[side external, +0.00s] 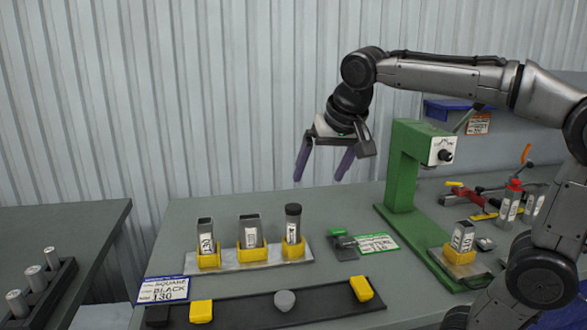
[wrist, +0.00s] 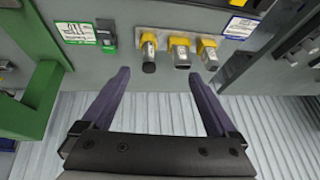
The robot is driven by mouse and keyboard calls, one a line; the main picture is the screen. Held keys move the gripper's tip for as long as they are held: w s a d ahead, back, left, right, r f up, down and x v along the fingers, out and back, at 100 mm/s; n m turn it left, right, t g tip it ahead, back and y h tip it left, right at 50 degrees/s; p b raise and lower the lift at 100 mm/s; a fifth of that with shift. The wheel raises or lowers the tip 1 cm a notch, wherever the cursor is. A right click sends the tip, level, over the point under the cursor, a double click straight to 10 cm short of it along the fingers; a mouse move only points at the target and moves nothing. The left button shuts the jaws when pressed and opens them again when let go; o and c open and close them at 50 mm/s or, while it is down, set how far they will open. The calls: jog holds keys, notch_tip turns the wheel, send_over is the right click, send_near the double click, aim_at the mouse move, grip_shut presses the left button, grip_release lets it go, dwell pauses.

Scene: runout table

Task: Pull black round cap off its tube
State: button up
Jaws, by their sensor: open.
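The black round cap (side external: 293,209) sits on top of an upright round tube (side external: 292,232) with a white label. The tube stands in the rightmost yellow holder (side external: 293,252) of a pale base plate. In the wrist view the cap (wrist: 149,68) points toward the camera, between my fingers' lines and left of the two square tubes. My gripper (side external: 321,180) is open and empty, above and to the right of the cap, with purple fingers angled down. It also shows in the wrist view (wrist: 158,78). Nothing touches the cap except its tube.
Two open square tubes (side external: 250,231) stand in yellow holders left of the round tube. A green press (side external: 403,165) rises to the right. A black rail (side external: 240,310) with yellow blocks lies in front. A green-edged card (side external: 377,244) lies right of the tubes.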

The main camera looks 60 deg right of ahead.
jog(key=w+d+f+m+g+h, duration=0.1)
jog(key=w+d+m, duration=0.1)
jog(key=w+d, duration=0.6)
jog(key=g, duration=0.2)
send_near(294, 207)
jog(key=shift+m, duration=0.4)
jog(key=x, duration=0.8)
jog(key=shift+w+d+f, duration=0.1)
jog(key=shift+f, duration=0.3)
jog(key=shift+c, duration=0.3)
grip_shut()
jog(key=shift+w+r+t, duration=0.1)
jog(key=shift+r+t, duration=0.2)
jog(key=shift+r, duration=0.7)
dwell(0.6)
jog(key=shift+r, duration=1.55)
dwell(0.7)
